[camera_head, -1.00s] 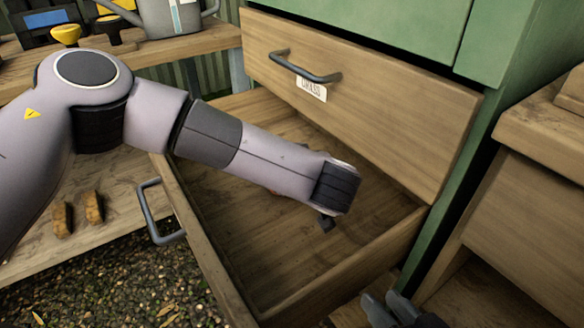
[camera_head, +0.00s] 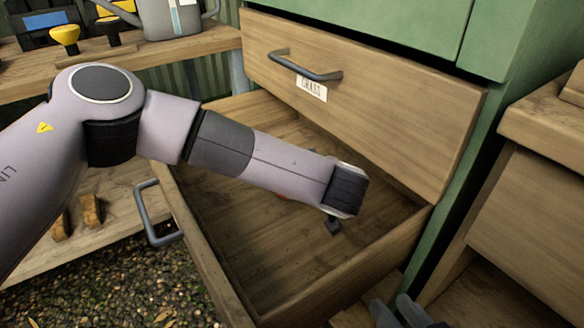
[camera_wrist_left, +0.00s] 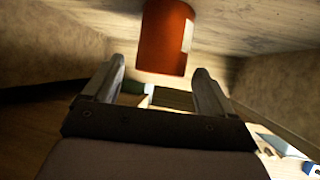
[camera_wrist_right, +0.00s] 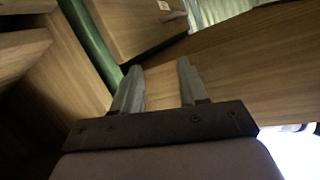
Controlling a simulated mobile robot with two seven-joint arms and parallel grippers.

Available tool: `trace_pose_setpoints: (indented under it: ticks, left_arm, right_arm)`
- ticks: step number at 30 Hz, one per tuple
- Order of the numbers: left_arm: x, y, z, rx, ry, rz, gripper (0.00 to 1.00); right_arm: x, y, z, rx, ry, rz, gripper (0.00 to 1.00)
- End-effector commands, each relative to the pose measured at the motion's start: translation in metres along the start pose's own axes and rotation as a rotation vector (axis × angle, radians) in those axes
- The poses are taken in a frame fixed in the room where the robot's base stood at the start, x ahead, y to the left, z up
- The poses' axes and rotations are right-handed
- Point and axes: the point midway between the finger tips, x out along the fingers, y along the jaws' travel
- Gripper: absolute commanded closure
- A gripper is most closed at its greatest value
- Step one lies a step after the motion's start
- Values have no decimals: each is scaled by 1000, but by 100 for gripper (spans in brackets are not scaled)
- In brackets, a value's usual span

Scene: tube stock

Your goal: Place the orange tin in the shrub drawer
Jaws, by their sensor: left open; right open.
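The orange tin (camera_wrist_left: 165,40) is in the left wrist view, just beyond my left fingertips and apart from them, against bare wood. In the head view only a sliver of orange shows beneath my left forearm. My left gripper (camera_wrist_left: 160,84) is open with nothing between its fingers. In the head view it is mostly hidden behind my wrist, with one dark fingertip (camera_head: 332,227) showing inside the open drawer (camera_head: 270,270). The drawer's own label is out of sight. My right gripper (camera_head: 400,314) is open and empty at the bottom edge; it also shows in the right wrist view (camera_wrist_right: 157,78).
A closed drawer (camera_head: 400,115) labelled GRASS (camera_head: 312,88) is directly above the open one. A wooden cabinet (camera_head: 540,190) stands at the right. A bench at the back left holds a watering can (camera_head: 172,18). The open drawer's near floor is clear.

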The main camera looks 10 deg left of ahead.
Motion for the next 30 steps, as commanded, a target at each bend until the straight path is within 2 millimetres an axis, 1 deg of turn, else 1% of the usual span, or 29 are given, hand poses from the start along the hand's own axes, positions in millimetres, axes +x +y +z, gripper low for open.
trace_pose_setpoints:
  ticks: [5,8,12,14,18,22,30]
  left_arm:
    - [-5,0,-5,1,0,1,14]
    - [-23,1,-5,2,-1,5,14]
    - [-48,1,-5,2,0,5,14]
    - [-58,1,-5,3,0,4,14]
    - [-72,0,-4,2,0,2,14]
    - [-77,0,-3,0,0,1,14]
    - [-77,0,-3,0,0,1,14]
  right_arm:
    - [-1,-3,-5,13,-3,-8,57]
    - [-1,-5,-5,33,-17,-17,57]
    - [2,-8,1,68,-54,-31,57]
    - [4,-10,2,84,-64,-38,57]
    - [7,-10,-4,87,-56,-35,57]
    - [8,-10,-5,86,-54,-33,57]
    - [7,-10,-4,85,-55,-31,57]
